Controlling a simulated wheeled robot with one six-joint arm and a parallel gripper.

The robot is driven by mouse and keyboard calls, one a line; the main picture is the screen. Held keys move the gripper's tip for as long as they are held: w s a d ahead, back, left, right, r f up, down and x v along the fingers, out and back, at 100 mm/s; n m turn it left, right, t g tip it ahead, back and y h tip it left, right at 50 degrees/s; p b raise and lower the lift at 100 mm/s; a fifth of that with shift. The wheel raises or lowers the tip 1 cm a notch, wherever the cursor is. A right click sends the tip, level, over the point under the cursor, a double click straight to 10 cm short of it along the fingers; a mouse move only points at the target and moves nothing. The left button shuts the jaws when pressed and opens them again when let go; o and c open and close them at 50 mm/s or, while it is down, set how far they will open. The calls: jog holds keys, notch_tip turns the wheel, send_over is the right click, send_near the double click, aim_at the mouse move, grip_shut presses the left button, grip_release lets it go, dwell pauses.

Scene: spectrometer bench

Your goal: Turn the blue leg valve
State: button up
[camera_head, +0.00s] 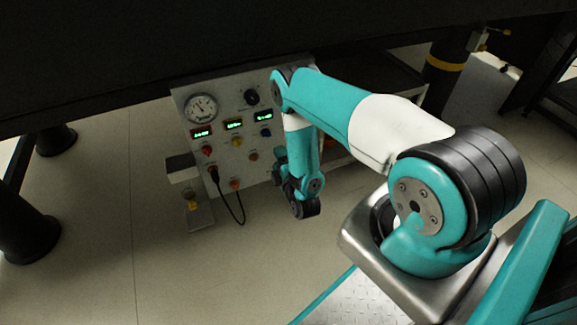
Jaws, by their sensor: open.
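I see no valve on a blue-marked leg in the head view. A small blue knob (266,132) shows on the upright grey control panel (180,97), under the rightmost green display. A black leg with a yellow band (445,61) stands at the upper right, with a small brass-coloured valve-like fitting (480,40) beside its top. My arm reaches from the lower right to the panel and bends down in front of its right side. My wrist hangs in front of the panel's lower right. My gripper's jaws cannot be made out; the wrist seems to hide them.
The panel also carries a round gauge (201,108), a black knob (251,97), and a black cable (227,203) looping below. Thick dark legs (25,235) stand at the left. A dark tabletop (120,50) overhangs the scene. The floor at the lower left is clear.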

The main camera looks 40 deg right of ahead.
jog(key=p+v, duration=0.6)
jog(key=p, duration=0.6)
jog(key=shift+s, duration=0.35)
